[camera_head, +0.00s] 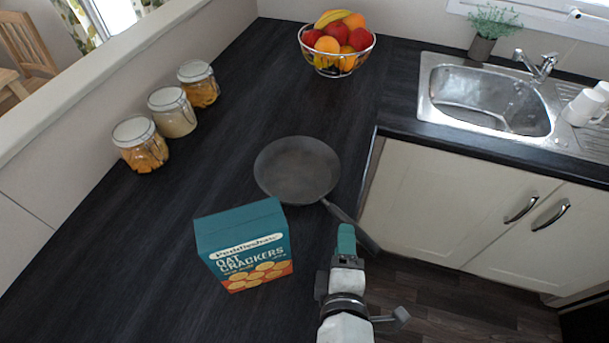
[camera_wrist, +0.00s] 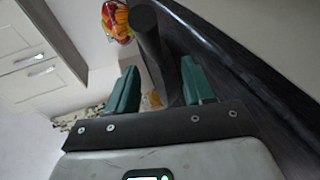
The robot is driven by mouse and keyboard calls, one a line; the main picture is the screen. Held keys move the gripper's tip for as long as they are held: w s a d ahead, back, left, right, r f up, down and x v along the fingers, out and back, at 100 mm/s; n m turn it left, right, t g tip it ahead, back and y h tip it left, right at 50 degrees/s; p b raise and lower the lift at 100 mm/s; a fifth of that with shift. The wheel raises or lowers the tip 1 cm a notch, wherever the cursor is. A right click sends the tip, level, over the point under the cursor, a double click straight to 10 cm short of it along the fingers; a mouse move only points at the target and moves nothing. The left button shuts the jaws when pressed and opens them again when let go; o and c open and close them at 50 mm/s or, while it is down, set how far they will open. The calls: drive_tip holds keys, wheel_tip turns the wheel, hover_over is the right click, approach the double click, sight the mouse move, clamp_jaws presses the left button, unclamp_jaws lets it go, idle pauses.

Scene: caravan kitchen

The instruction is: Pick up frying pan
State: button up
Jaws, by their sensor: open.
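A dark grey frying pan (camera_head: 297,170) lies on the black countertop, its handle (camera_head: 335,211) pointing to the lower right and reaching over the counter's edge. My gripper (camera_head: 346,236) is at the handle and hides part of it in the head view. In the wrist view, my gripper's two green fingers (camera_wrist: 158,72) are apart. A dark bar with a rounded end, which looks like the pan handle (camera_wrist: 151,42), runs between them. I cannot tell whether either finger touches it.
A teal oat crackers box (camera_head: 245,245) stands just left of my gripper, close to the pan. Several glass jars (camera_head: 172,112) line the left wall. A fruit bowl (camera_head: 337,47) is at the back, and a sink (camera_head: 488,98) is at the right.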

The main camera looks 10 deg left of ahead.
sight(344, 216)
drive_tip(key=shift+x, duration=0.9)
drive_tip(key=shift+r+p+x, duration=0.2)
drive_tip(key=shift+p+x, duration=0.6)
drive_tip(key=shift+x, duration=1.9)
drive_tip(key=shift+a, duration=0.1)
clamp_jaws()
drive_tip(key=shift+r, duration=0.1)
